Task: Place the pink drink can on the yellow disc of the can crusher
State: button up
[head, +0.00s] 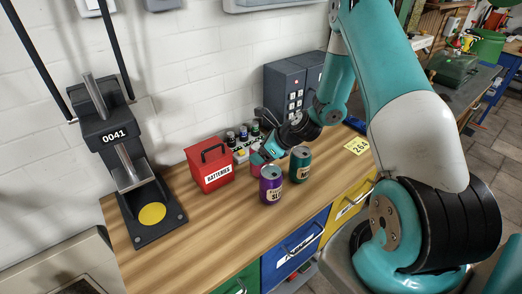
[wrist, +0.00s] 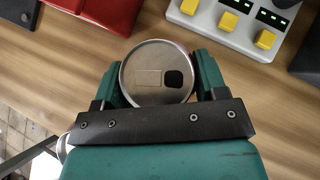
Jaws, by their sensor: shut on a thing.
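The pink drink can (head: 256,168) stands on the wooden workbench, partly hidden behind the purple can and my gripper. Its round silver top shows in the wrist view (wrist: 157,72) between my two fingers. My gripper (head: 259,155) is shut on the pink can; in the wrist view the green fingers (wrist: 158,80) press its left and right sides. The can crusher (head: 115,150) stands at the left end of the bench, with its yellow disc (head: 152,213) bare at its base.
A purple can (head: 271,186) and a green can (head: 300,164) stand close to my gripper. A red batteries box (head: 209,168) stands between the pink can and the crusher. A charger with yellow buttons (wrist: 229,20) is behind. The bench front is clear.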

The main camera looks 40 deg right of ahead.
jog(key=shift+f, duration=0.2)
jog(key=o, duration=1.2)
